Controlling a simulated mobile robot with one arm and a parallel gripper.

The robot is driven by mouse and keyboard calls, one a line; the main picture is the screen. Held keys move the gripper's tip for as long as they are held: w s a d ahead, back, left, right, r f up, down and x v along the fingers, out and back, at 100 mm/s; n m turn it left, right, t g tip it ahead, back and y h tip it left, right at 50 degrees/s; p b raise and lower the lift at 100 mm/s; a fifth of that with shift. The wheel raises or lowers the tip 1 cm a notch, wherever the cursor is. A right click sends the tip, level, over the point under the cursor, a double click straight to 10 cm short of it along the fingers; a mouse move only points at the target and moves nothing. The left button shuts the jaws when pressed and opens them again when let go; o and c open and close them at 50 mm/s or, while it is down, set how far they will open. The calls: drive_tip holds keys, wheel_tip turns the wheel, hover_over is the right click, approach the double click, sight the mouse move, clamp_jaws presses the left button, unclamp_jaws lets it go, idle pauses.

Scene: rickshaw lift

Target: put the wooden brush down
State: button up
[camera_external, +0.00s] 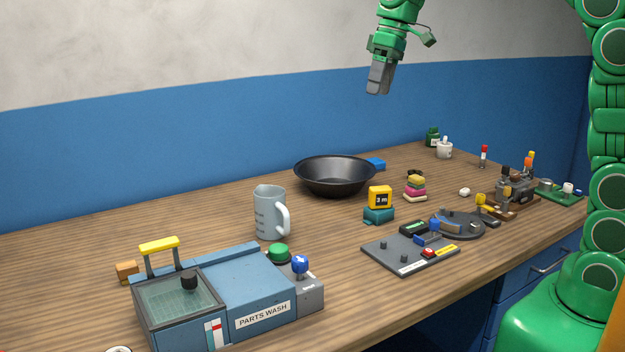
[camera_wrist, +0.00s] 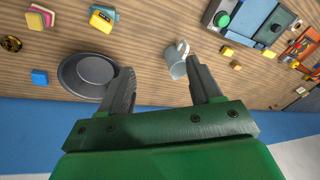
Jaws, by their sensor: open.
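My gripper (camera_external: 378,88) hangs high above the back of the table, pointing down, with nothing held in it. In the wrist view its two fingers are spread wide apart, with bare table and wall between and beyond them (camera_wrist: 160,82). I cannot make out a wooden brush for certain in either view. A small brown wooden block (camera_external: 126,270) lies at the left behind the parts wash box; whether it is the brush I cannot tell. The wooden table (camera_external: 70,280) is far below my gripper.
A black pan (camera_external: 335,178), a grey mug (camera_external: 268,213) and a blue parts wash box (camera_external: 248,285) stand on the table. A yellow tape measure (camera_external: 380,197) and a grey panel (camera_external: 385,257) are nearer the front. Bare wood lies left of the mug. The blue wall (camera_external: 150,160) is behind.

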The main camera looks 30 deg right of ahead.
drive_tip(key=w+a+n+y, duration=0.1)
drive_tip(key=w+a+n, duration=0.2)
drive_tip(key=w+a, duration=0.8)
drive_tip(key=n+y, duration=0.5)
drive_tip(key=n, duration=0.4)
hover_over(132, 262)
drive_tip(key=d, duration=0.6)
wheel_tip(132, 262, down, 10)
drive_tip(key=shift+g, duration=0.3)
wheel_tip(132, 262, down, 21)
drive_tip(key=shift+x, duration=1.25)
drive_tip(key=shift+s+a+f, duration=0.1)
drive_tip(key=shift+a+f, duration=0.15)
drive_tip(key=shift+a, duration=0.35)
drive_tip(key=shift+a+f, duration=0.25)
drive_tip(key=shift+a, duration=0.35)
drive_tip(key=shift+x, duration=1.4)
drive_tip(key=shift+a+r, duration=0.1)
